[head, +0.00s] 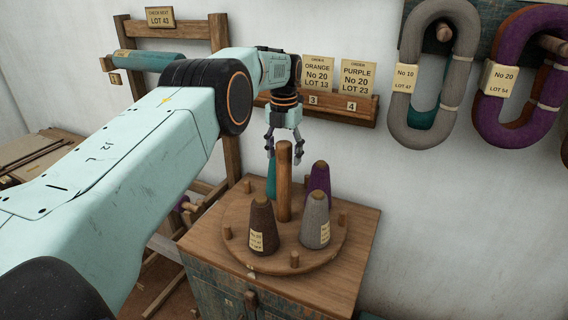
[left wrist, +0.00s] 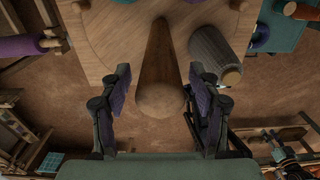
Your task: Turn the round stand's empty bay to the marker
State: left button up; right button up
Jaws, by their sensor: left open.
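The round wooden stand (head: 240,240) sits on a cabinet and has a thick upright post (head: 284,185) at its middle. It carries a brown cone (head: 262,222), a grey cone (head: 315,222), a purple cone (head: 319,178) and a teal cone (head: 271,182), partly hidden behind the post. Short pegs stand near its rim. The left side, between two pegs, is bare (head: 240,212). I cannot make out the marker for certain. My left gripper (head: 283,147) is open, pointing down around the post's top. In the left wrist view the post (left wrist: 160,70) shows between the parted fingers (left wrist: 160,105). My right gripper is not seen.
The cabinet top (head: 352,238) is clear around the stand. Behind, a wall rack (head: 340,118) holds order cards. Grey (head: 397,100) and purple (head: 487,100) hanks hang at right. A wooden frame (head: 219,35) with a teal roll (head: 150,60) stands at left behind my arm.

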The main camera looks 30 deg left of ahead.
pick_arm(q)
notch_tip(320, 180, up, 8)
dwell(0.5)
